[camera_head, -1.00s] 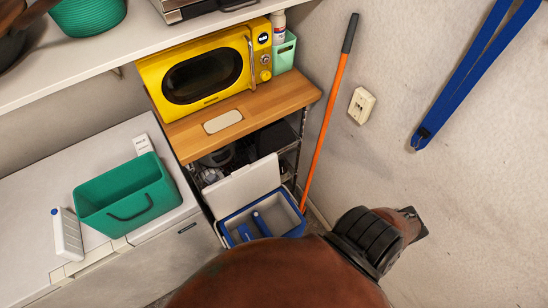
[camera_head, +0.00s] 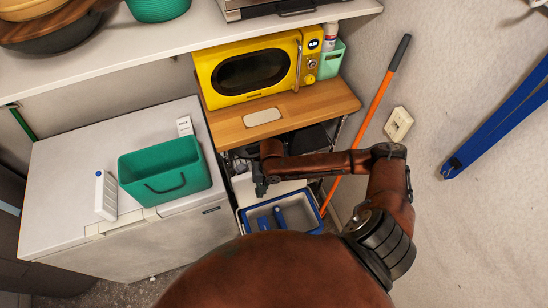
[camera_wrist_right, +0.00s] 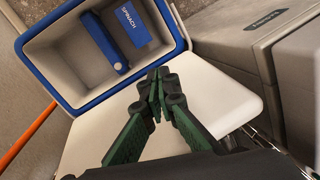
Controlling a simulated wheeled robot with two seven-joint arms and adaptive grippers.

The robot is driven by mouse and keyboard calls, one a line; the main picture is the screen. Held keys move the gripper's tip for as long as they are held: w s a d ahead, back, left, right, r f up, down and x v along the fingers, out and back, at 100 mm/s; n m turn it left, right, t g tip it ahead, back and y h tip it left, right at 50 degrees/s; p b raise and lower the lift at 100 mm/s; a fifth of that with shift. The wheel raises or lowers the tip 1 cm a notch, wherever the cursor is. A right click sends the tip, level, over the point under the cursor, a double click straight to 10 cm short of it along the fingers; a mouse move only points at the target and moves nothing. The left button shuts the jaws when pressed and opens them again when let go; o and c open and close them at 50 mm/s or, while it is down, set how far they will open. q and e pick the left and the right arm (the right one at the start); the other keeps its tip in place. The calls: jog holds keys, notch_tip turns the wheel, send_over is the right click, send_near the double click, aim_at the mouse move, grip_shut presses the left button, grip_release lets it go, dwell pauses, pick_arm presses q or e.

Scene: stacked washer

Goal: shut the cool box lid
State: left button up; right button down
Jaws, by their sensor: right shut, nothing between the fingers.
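The cool box (camera_head: 302,211) stands open on the floor below the wooden-topped shelf, with a blue rim and pale inside. Its white lid (camera_head: 242,189) is swung back on the shelf side and partly hidden by my right gripper (camera_head: 260,189). In the right wrist view the blue rim (camera_wrist_right: 98,95) and the lid's pale face (camera_wrist_right: 222,105) show clearly. My right gripper (camera_wrist_right: 156,82) is shut and empty, over the lid near the hinge side; I cannot tell whether it touches. Blue packs (camera_wrist_right: 125,35), one marked SPINACH, lie inside the box. My left gripper is out of view.
A white chest (camera_head: 150,235) with a green bin (camera_head: 165,178) on it stands left of the box. The shelf top (camera_head: 320,105) carries a yellow microwave (camera_head: 250,76). An orange-handled pole (camera_head: 370,120) leans against the wall at right.

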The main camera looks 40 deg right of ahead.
jog(key=w+d+r+n+t+h, duration=0.1)
jog(key=w+d+r, duration=0.2)
jog(key=d+r, duration=0.35)
jog(key=w+d+r+n+h, duration=0.2)
jog(key=w+d+r, duration=0.15)
jog(key=r, duration=0.55)
jog(key=f, duration=0.6)
jog(key=f+b, duration=0.1)
jog(key=f, duration=0.2)
jog(key=shift+w+d, duration=0.25)
jog(key=shift+d, duration=0.05)
jog(key=shift+a+t, duration=0.15)
jog(key=shift+t, duration=0.15)
